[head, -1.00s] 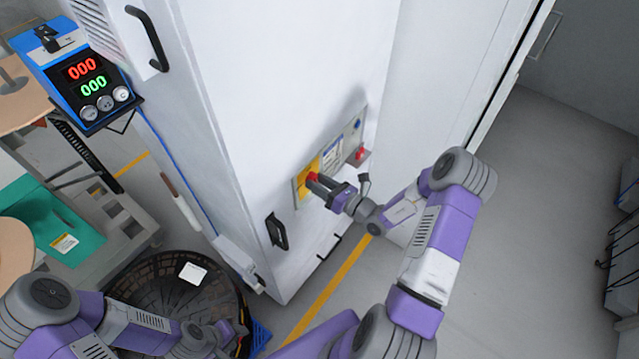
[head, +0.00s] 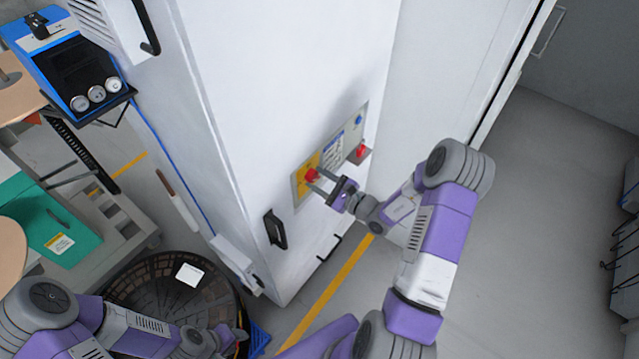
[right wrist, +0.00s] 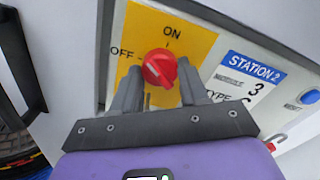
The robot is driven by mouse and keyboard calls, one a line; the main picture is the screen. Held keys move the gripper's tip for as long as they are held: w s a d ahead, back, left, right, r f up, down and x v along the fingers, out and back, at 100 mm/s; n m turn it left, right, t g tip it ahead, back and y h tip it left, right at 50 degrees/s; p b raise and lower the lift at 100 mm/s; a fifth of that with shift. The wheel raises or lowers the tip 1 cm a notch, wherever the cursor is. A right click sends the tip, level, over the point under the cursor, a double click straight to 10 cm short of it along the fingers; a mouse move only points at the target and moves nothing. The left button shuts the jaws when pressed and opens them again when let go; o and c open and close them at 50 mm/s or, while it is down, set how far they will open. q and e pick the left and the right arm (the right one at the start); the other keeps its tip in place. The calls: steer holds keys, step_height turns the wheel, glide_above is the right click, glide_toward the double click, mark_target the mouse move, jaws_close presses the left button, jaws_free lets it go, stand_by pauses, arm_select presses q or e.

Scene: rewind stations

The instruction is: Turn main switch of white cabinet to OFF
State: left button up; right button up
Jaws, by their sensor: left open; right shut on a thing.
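The white cabinet (head: 285,75) stands in the middle of the head view. Its main switch, a red knob (right wrist: 159,68) on a yellow plate (right wrist: 195,40), also shows in the head view (head: 311,174). ON is printed above the knob and OFF to its left. A white mark on the knob lies on its left part, toward the OFF side. My right gripper (right wrist: 160,90) is at the knob with one finger on either side of it; it also shows in the head view (head: 325,183). My left gripper (head: 222,340) is low at the left, away from the cabinet; its fingers are hard to make out.
A blue control box (head: 75,65) with a dark display stands at the upper left. A black round basket (head: 150,285) sits at the lower left. A black handle (head: 275,230) is on the cabinet below the panel.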

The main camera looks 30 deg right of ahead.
steer(key=n+b, duration=0.2)
steer(key=n, duration=0.1)
steer(key=shift+f+b, duration=0.2)
steer(key=shift+b, duration=0.1)
steer(key=shift+r+n+b, duration=0.15)
steer(key=shift+n+b, duration=0.8)
steer(key=shift+n, duration=0.25)
steer(key=o, duration=1.1)
steer(key=shift+c, duration=0.2)
steer(key=v, duration=0.7)
steer(key=shift+s+p, duration=0.3)
steer(key=shift+s, duration=0.05)
steer(key=shift+d, duration=0.15)
